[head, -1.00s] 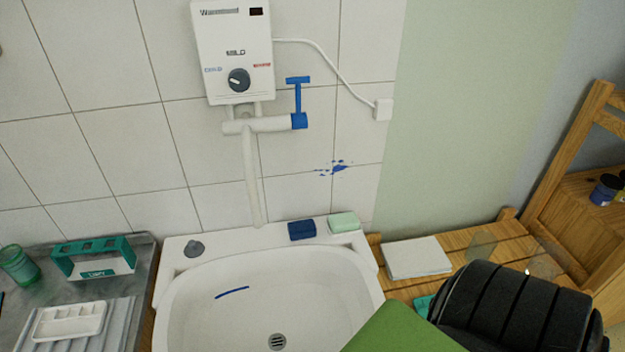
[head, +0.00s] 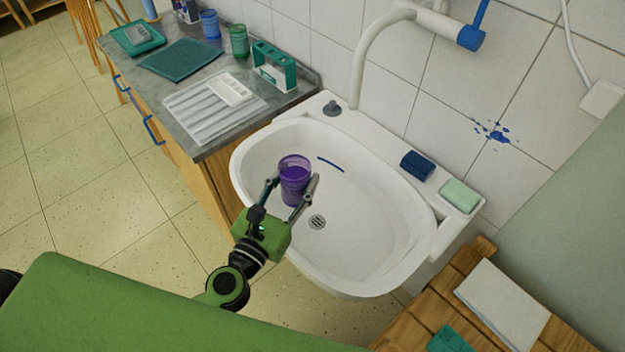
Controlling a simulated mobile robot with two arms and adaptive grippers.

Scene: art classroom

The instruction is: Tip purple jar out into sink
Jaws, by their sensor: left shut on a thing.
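The purple jar (head: 294,182) shows in the head view over the left part of the white sink (head: 385,235). It is see-through, looks upright, and holds dark purple liquid. My left gripper (head: 292,188) is shut on the jar, with one finger on each side of it. The sink's drain (head: 317,222) shows just right of and below the jar. How high the jar is above the basin floor is hard to tell. My right gripper is not in view.
A white spout (head: 362,60) rises behind the sink. A dark blue block (head: 417,165) and a pale green soap (head: 460,196) sit on the right rim. A grey counter (head: 208,148) with a ribbed tray adjoins on the left. A wooden slatted surface (head: 440,295) stands at right.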

